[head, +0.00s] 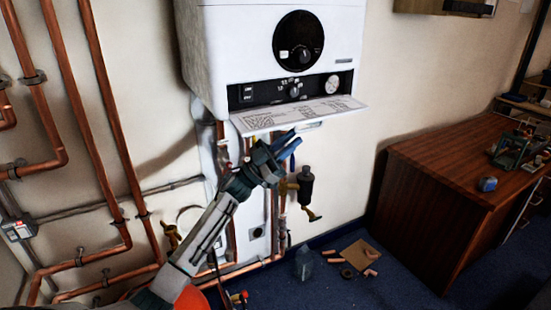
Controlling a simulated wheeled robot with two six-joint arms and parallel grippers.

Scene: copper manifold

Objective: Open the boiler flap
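The white boiler (270,50) hangs on the wall. Its flap (300,113) is folded down and sticks out toward me from the lower edge, with printed text and a code on its upturned face. The black control panel (290,90) above it is exposed, with a knob, switches and a round gauge. My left gripper (296,138) is just below the flap, its blue fingers slightly apart and nothing seen between them. I cannot tell whether a fingertip touches the flap's underside. My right gripper is not in view.
Copper pipes (105,100) run down the wall at left. More pipes and a dark valve fitting (305,187) hang below the boiler, close to my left gripper. A wooden desk (450,170) stands at right. Pipe pieces and a cardboard sheet (358,254) lie on the blue carpet.

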